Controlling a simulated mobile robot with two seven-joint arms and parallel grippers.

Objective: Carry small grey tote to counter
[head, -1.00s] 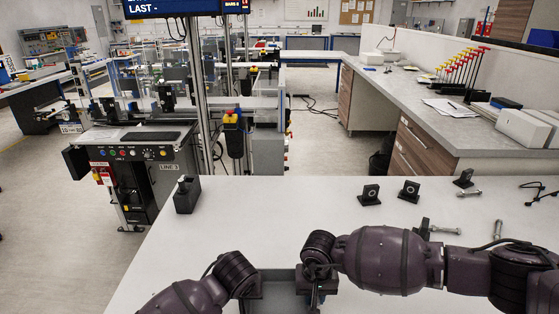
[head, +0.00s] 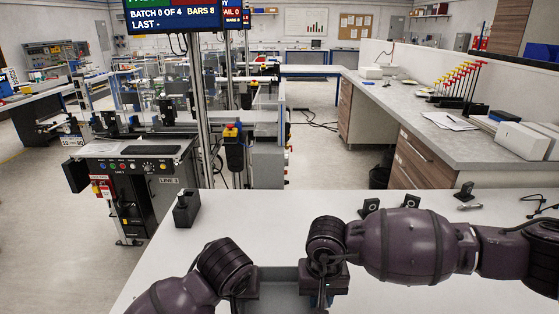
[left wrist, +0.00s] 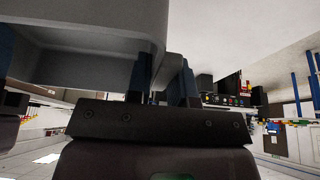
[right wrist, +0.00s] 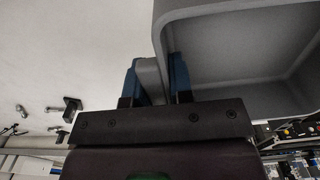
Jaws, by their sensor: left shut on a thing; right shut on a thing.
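The small grey tote (head: 279,273) is in front of me, at the bottom centre of the head view, between my two grippers. Its front part is cut off by the picture edge. My left gripper (head: 246,290) is shut on the tote's left side. The left wrist view shows the tote's grey wall (left wrist: 95,40) and blue fingers gripping it. My right gripper (head: 323,287) is shut on its right side, and the tote (right wrist: 240,45) shows at upper right in the right wrist view. The grey counter (head: 425,118) stands beyond the table, at right.
The white table (head: 150,285) lies below. A black block (head: 186,208) stands at its left; black brackets (head: 371,206) and bolts lie at right. The counter holds white boxes (head: 523,136), papers (head: 448,121) and a rack of red and yellow-topped rods (head: 470,88). Conveyor line equipment (head: 130,165) stands at left.

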